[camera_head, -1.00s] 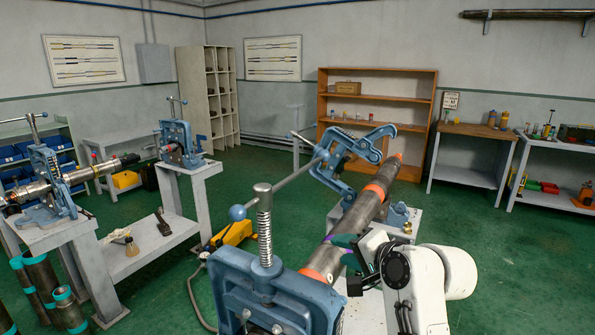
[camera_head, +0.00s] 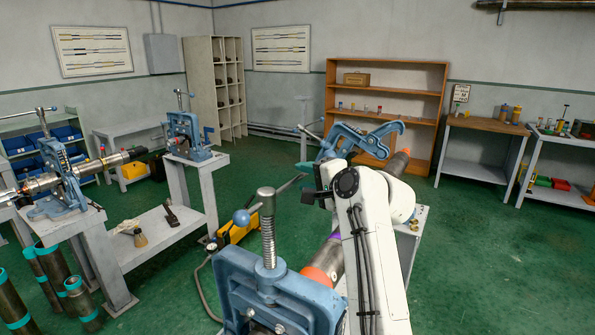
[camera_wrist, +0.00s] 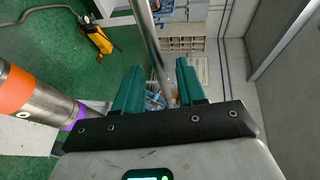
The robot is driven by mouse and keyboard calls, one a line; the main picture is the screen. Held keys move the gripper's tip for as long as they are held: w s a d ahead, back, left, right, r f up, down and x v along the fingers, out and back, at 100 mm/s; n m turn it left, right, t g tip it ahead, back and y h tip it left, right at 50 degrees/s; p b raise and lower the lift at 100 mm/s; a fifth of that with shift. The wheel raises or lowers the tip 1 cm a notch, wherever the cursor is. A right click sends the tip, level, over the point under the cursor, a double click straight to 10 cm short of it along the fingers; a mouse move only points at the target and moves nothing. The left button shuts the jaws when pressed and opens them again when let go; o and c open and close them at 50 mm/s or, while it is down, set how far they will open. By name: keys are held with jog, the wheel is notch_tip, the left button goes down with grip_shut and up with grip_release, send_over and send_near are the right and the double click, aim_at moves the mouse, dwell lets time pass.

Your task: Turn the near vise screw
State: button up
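The near vise (camera_head: 275,297) is blue and stands at the bottom centre of the head view, with an upright threaded screw (camera_head: 268,236) on top. A thin metal handle bar (camera_head: 284,188) crosses the screw head, with a blue ball at its near-left end. My gripper (camera_head: 309,190) is by the bar's far-right end, partly hidden by my arm. In the wrist view, the green fingers of my gripper (camera_wrist: 161,88) are apart. A metal bar (camera_wrist: 151,40) runs down the picture between them, with gaps on both sides. Whether it lies fully between the fingertips is unclear.
A dark pipe with orange bands (camera_head: 322,268) runs from the near vise towards another blue vise (camera_head: 352,138) beyond, close to my arm. It also shows in the wrist view (camera_wrist: 32,98). A second pipe stand is at left. Green floor is free at right.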

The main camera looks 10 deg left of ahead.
jog(key=shift+p+x, duration=0.35)
jog(key=shift+x, duration=1.65)
jog(key=shift+f, duration=0.1)
jog(key=shift+c, duration=0.4)
grip_shut()
jog(key=shift+f, duration=0.1)
